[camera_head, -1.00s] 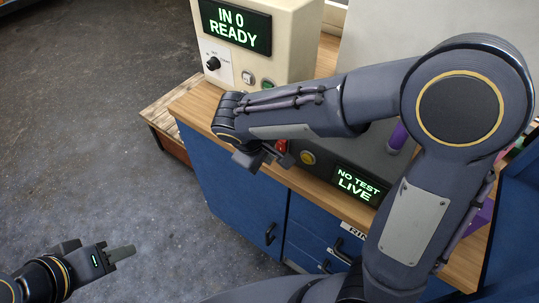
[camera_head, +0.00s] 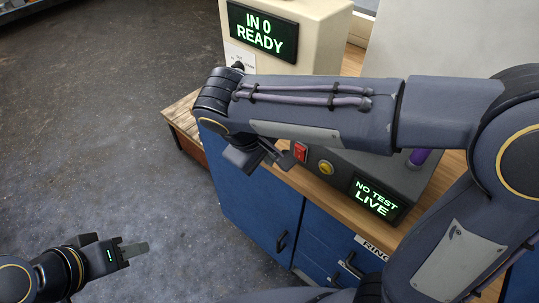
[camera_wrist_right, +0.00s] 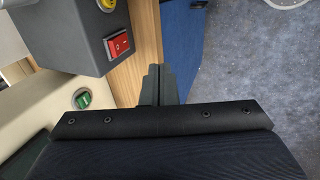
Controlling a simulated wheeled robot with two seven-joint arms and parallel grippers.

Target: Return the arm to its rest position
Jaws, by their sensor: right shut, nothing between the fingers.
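My right arm reaches across the head view from the right, its forearm over the bench. Its gripper (camera_head: 272,157) points down near the bench's front edge, just left of the red switch in that picture. In the right wrist view the two fingers (camera_wrist_right: 157,84) are together with nothing between them, apart from the nearby dark box. My left gripper (camera_head: 134,250) is at the lower left of the head view, over the floor and away from the bench. It is seen edge-on, so its opening cannot be judged.
A cream box (camera_head: 318,38) reads "IN 0 READY". A dark box (camera_head: 402,174) has a red switch (camera_head: 300,152), a yellow button (camera_head: 326,167) and a "NO TEST LIVE" display; my forearm partly covers it. Both stand on a wooden bench with blue cabinets (camera_head: 262,205). The floor at left is clear.

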